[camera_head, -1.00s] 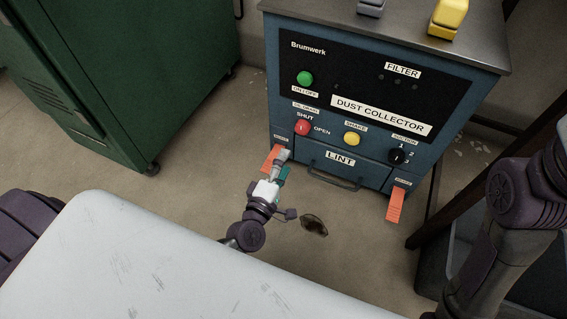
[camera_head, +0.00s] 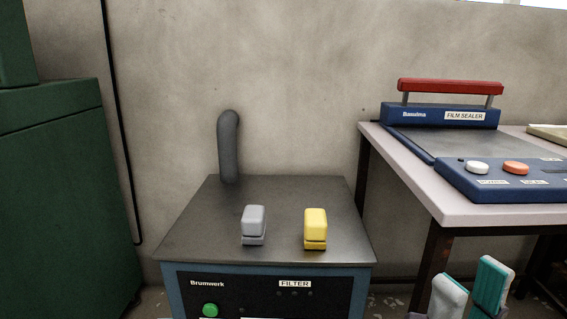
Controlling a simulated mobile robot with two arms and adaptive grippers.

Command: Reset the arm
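The tips of my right gripper (camera_head: 468,291) show at the bottom right edge, with two grey-white and teal fingers pointing up and a gap between them. Nothing shows between the fingers. They stand to the right of the dust collector (camera_head: 350,283) and in front of the film sealer's table. My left gripper is not in view. The dust collector's lower front, with its latches and lint drawer, is below the picture.
On the dust collector's dark top stand a grey block (camera_head: 253,222), a yellow block (camera_head: 315,226) and a grey pipe (camera_head: 229,148). A film sealer (camera_head: 440,115) lies on a pale table (camera_head: 450,205) at right. A green cabinet (camera_head: 60,190) stands at left.

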